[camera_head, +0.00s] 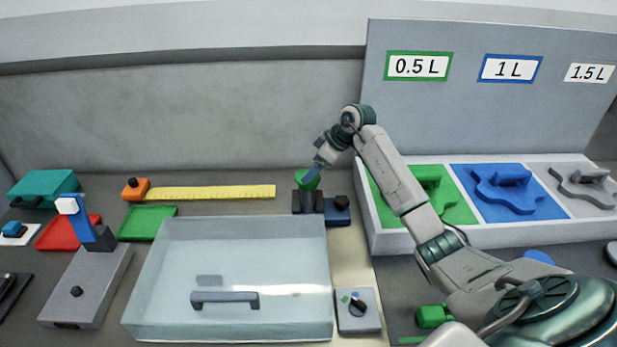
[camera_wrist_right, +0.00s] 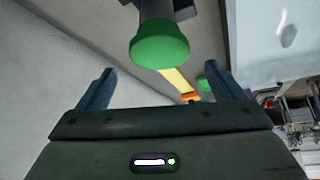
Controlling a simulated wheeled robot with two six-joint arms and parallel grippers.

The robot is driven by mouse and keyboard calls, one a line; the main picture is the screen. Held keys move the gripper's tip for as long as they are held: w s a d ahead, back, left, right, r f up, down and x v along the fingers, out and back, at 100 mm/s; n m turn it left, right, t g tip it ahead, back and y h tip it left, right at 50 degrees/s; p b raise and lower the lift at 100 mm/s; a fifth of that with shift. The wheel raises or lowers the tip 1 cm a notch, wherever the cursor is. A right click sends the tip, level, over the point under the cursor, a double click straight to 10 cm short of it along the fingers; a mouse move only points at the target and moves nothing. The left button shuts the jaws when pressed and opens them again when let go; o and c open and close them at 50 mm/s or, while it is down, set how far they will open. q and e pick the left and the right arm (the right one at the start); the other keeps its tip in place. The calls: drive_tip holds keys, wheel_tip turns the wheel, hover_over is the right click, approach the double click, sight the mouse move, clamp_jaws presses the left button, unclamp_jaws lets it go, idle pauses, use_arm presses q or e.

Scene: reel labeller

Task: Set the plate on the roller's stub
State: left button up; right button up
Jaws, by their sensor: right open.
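A green roller end (camera_head: 307,180) stands on a dark holder (camera_head: 308,204) behind the clear box. In the right wrist view the green round end (camera_wrist_right: 158,43) fills the top middle. My right gripper (camera_head: 314,170) is at the green end, with its fingers apart. In the wrist view the gripper (camera_wrist_right: 162,72) is open with nothing clamped, and the green end lies just beyond the fingertips. Flat shaped plates with grips lie in the bins: green (camera_head: 436,188), blue (camera_head: 512,192) and grey (camera_head: 588,182). I cannot tell which one is the plate meant. My left gripper is not in view.
A clear box (camera_head: 180,265) with a dark handle fills the front middle. A small knob panel (camera_head: 358,310) stands right of it. A yellow ruler (camera_head: 210,192), green tray (camera_head: 147,222) and grey block with a blue lever (camera_head: 85,285) are at left. A labelled board (camera_head: 490,110) rises behind the bins.

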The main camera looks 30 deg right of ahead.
drive_tip(key=b+v, duration=0.1)
drive_tip(key=v, duration=0.6)
drive_tip(key=shift+s+r+b, duration=0.2)
drive_tip(key=shift+r+b, duration=0.1)
drive_tip(key=shift+b, duration=0.05)
drive_tip(key=shift+d+f, duration=0.1)
